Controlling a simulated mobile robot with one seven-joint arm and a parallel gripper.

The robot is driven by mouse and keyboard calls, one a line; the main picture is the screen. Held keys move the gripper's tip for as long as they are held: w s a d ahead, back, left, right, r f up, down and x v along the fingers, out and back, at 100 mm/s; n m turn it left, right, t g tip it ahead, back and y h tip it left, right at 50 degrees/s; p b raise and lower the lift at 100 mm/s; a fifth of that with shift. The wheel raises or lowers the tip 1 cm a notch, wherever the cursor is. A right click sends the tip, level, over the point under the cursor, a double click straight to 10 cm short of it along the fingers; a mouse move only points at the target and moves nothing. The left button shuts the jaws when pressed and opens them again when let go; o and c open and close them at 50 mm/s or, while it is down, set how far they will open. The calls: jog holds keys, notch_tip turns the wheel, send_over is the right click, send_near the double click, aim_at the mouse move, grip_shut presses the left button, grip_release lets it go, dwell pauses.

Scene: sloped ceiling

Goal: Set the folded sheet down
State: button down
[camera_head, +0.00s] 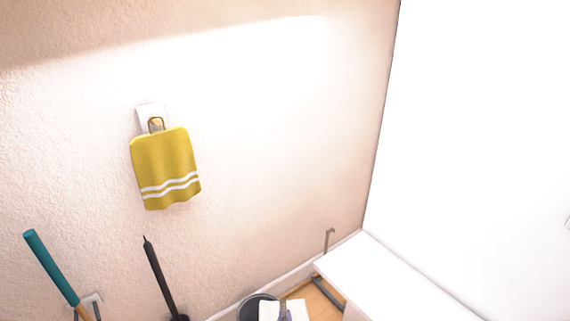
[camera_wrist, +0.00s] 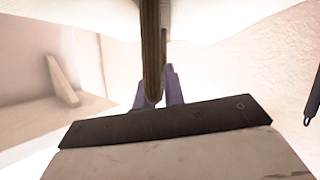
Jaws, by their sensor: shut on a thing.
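My gripper (camera_wrist: 160,98) shows in the wrist view as two bluish-purple fingers, shut on a thin brown strip (camera_wrist: 152,45). The strip appears to be the folded sheet seen edge-on; it runs up and away from the fingers, and its faces are hidden. In the head view my gripper (camera_head: 285,311) is only a small purplish bit at the bottom edge, between white patches. I cannot make out the sheet there. What lies directly under the sheet is hidden.
A dark round bin (camera_head: 247,308) stands by the wall, beside a wooden surface (camera_head: 318,303). A white ledge or cabinet top (camera_head: 385,282) lies to the right. A yellow striped towel (camera_head: 165,166) hangs on a wall hook. Teal (camera_head: 50,265) and black (camera_head: 158,275) handles stand lower left.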

jog(key=shift+a+f, duration=0.1)
jog(key=shift+f, duration=0.05)
notch_tip(320, 180, down, 10)
jog(key=b, duration=0.9)
jog(key=shift+r+b, duration=0.25)
jog(key=shift+b, duration=0.05)
